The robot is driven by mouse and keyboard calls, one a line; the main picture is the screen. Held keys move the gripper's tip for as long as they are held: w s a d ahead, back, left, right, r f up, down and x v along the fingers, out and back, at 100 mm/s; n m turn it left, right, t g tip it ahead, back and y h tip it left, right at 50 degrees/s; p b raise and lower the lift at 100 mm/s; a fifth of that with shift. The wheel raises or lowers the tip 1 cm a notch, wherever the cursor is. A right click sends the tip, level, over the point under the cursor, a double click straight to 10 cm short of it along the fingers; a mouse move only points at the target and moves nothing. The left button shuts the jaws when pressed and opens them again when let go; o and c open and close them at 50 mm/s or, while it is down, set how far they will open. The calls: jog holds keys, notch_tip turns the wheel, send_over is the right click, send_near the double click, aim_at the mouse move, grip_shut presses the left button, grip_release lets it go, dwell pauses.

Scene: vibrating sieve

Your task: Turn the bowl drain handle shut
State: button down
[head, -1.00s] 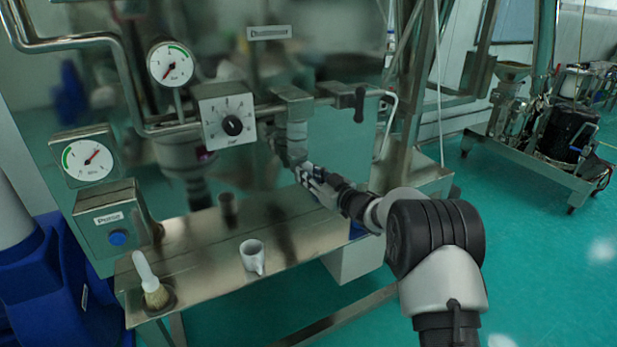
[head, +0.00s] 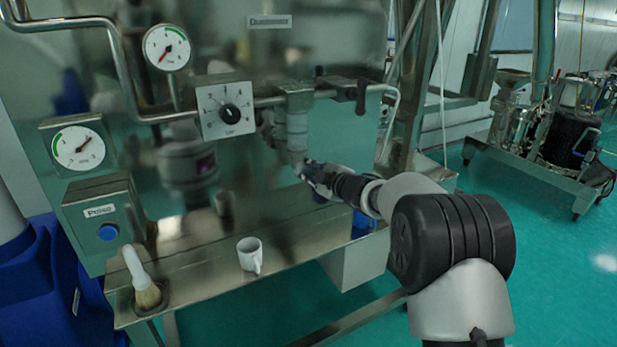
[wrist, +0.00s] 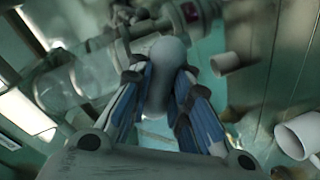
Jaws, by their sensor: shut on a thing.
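The drain handle (wrist: 168,62) is a smooth grey rounded lever in the middle of the wrist view. My gripper (wrist: 163,80) is shut around it, with its blue-padded fingers on both sides. In the head view my gripper (head: 312,174) is at the lower end of a grey vertical pipe fitting (head: 297,135), under the steel pipe. The handle is hidden there by my gripper, and its exact angle is hard to tell.
A black lever (head: 361,97) hangs from the steel pipe at right. A dial box (head: 224,108) and gauges are on the panel. A white mug (head: 249,254) and a brush (head: 142,280) stand on the steel shelf (head: 200,275) below.

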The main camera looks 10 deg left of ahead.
jog(key=n+b, duration=0.3)
jog(key=shift+f+h, duration=0.2)
jog(key=shift+h, duration=0.1)
jog(key=shift+n+t+h+b, duration=0.4)
jog(key=shift+n+b, duration=0.6)
jog(key=shift+b, duration=0.15)
jog(key=shift+r, duration=0.15)
jog(key=c, duration=1.5)
grip_release()
jog(key=v, duration=1.2)
jog(key=shift+s, duration=0.1)
